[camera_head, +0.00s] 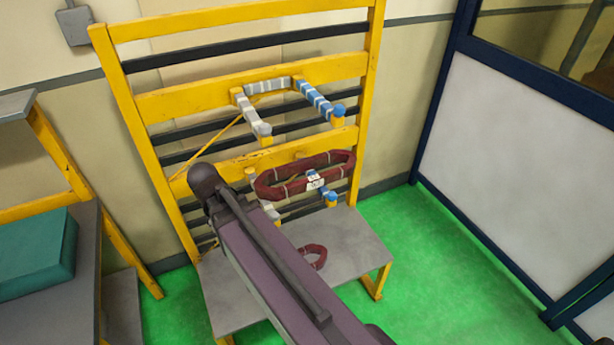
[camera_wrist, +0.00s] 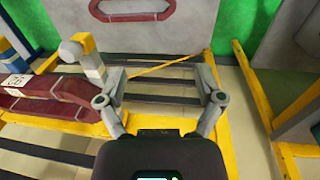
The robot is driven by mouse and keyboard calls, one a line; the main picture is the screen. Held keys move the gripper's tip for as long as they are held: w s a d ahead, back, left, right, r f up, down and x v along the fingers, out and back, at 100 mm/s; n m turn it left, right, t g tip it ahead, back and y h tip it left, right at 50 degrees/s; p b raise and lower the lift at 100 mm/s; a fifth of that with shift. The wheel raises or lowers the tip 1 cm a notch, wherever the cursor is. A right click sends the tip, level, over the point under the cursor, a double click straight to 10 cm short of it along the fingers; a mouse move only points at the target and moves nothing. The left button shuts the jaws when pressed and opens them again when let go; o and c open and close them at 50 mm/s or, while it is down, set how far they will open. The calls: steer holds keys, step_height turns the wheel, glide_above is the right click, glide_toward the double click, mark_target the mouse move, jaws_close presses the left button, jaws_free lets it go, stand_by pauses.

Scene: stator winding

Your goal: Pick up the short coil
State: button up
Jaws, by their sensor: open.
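A dark red coil (camera_head: 320,252) lies on the grey bench of the yellow rack, partly hidden behind my arm. It also shows at the top of the wrist view (camera_wrist: 132,17), cut off by the edge. A larger dark red coil (camera_head: 335,160) with white ties and a white label hangs on the rack's lower pegs. It fills the left of the wrist view (camera_wrist: 45,108). My gripper (camera_wrist: 163,80) is open and empty in the wrist view, in front of the rack's dark slats and apart from both coils. In the head view I cannot make out its fingers.
The yellow rack (camera_head: 245,80) carries upper pegs (camera_head: 312,98) and lower ones. A lower peg (camera_wrist: 93,62) is close beside the left finger. The grey bench (camera_head: 350,245) is otherwise bare. A table with a green box (camera_head: 35,255) stands left, and a panel (camera_head: 510,150) right.

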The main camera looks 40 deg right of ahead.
steer(key=w+d+m+h+b, duration=0.1)
steer(key=w+d+m, duration=0.2)
steer(key=d, duration=0.1)
steer(key=w+d+f+m+g+h+b, duration=0.1)
steer(key=w+d+m+h+b, duration=0.1)
steer(key=w+d+m, duration=0.1)
steer(key=w+d+m+g+h+b, duration=0.1)
steer(key=w+d+m+h, duration=0.1)
steer(key=w+d+m, duration=0.2)
steer(key=shift+w+d+f, duration=0.15)
steer(key=shift+d, duration=0.75)
steer(key=shift+w+d+f, duration=0.15)
steer(key=shift+d, duration=0.7)
steer(key=m+g+h+b, duration=0.3)
steer(key=m+h+b, duration=0.15)
steer(key=m, duration=0.55)
glide_toward(303, 160)
steer(key=v, duration=0.3)
steer(key=shift+a+p, duration=0.15)
steer(key=shift+p, duration=0.15)
steer(key=shift+s+f, duration=0.1)
steer(key=b+x, duration=0.4)
steer(key=x, duration=0.4)
steer(key=shift+d+f, duration=0.1)
steer(key=shift+d, duration=0.2)
steer(key=shift+s+d, duration=0.1)
steer(key=shift+s, duration=0.05)
